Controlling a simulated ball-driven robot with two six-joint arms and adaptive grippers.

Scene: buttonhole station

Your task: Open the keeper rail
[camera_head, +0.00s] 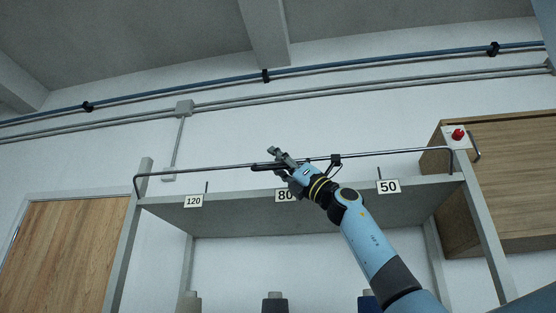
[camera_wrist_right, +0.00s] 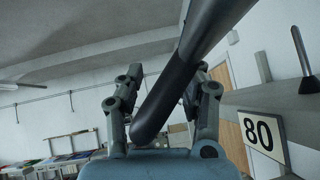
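The keeper rail (camera_head: 395,152) is a thin metal bar along the top front of a grey shelf, bent down at both ends. A dark sleeved grip (camera_head: 259,167) sits near its middle. My right gripper (camera_head: 279,158) is up at this grip, above the 80 tag. In the right wrist view, the dark grip (camera_wrist_right: 165,101) runs across in front of and between the fingers of my right gripper (camera_wrist_right: 163,82). The fingers stand apart, with a gap showing beside the grip; contact is unclear. My left gripper is not in view.
Tags 120 (camera_head: 193,201), 80 (camera_head: 284,195) and 50 (camera_head: 388,187) hang on the shelf edge (camera_head: 240,208), with short upright pins above. Several spool-like tops (camera_head: 275,303) show below. A red button (camera_head: 457,134) is on a box at the right, beside a wooden cabinet (camera_head: 510,180).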

